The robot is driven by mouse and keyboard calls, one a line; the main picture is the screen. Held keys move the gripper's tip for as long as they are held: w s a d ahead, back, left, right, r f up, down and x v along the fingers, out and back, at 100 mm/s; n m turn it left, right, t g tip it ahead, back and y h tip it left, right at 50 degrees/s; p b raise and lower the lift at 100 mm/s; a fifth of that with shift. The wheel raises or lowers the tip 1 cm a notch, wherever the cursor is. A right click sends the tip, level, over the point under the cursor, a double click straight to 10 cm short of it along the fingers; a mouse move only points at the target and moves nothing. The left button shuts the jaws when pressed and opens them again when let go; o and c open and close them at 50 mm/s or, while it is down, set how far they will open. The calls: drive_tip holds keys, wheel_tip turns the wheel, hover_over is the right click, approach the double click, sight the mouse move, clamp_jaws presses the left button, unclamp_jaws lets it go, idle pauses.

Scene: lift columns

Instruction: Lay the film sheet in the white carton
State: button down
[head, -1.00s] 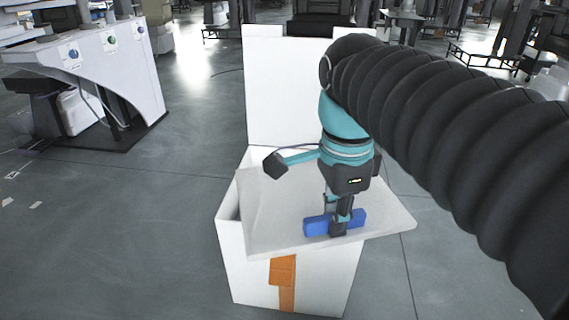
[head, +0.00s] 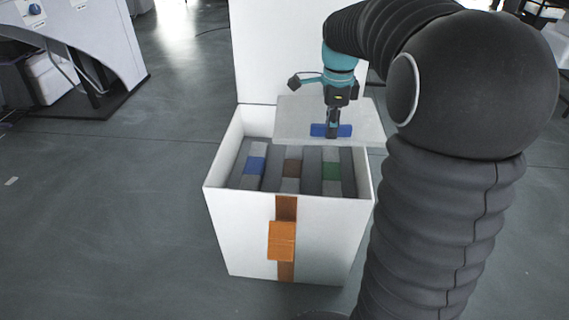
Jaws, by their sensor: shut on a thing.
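The white carton (head: 240,225) stands open on the floor, its tall lid raised at the back and an orange strap down its front. The film sheet (head: 297,118), a pale grey flat panel with a blue grip block (head: 345,131), is held over the carton's rear part. My gripper (head: 331,133) is shut on the blue block. The sheet's right edge reaches past the carton's right wall. Whether the sheet touches the rim at the back right cannot be told. Grey items with blue, brown and green blocks show inside the carton.
A white curved machine (head: 75,35) stands at the far left. The grey floor (head: 100,230) left of the carton is clear. My arm fills the right side and hides what lies behind it.

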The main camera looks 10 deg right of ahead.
drive_tip(key=w+d+f+b, duration=0.1)
drive_tip(key=w+d+f, duration=0.2)
drive_tip(key=w+f, duration=0.3)
drive_tip(key=shift+m, duration=0.4)
drive_tip(key=a+f, duration=0.2)
drive_tip(key=a, duration=0.2)
drive_tip(key=a+f+b, duration=0.1)
drive_tip(key=a+f, duration=0.2)
drive_tip(key=a+f+b, duration=0.1)
drive_tip(key=a+f, duration=0.1)
drive_tip(key=a, duration=0.2)
drive_tip(key=shift+s+a+f, duration=0.25)
drive_tip(key=shift+a+f, duration=0.05)
drive_tip(key=shift+f+b, duration=0.35)
drive_tip(key=shift+f, duration=1.6)
drive_tip(key=shift+f, duration=0.65)
drive_tip(key=c, duration=1.1)
unclamp_jaws()
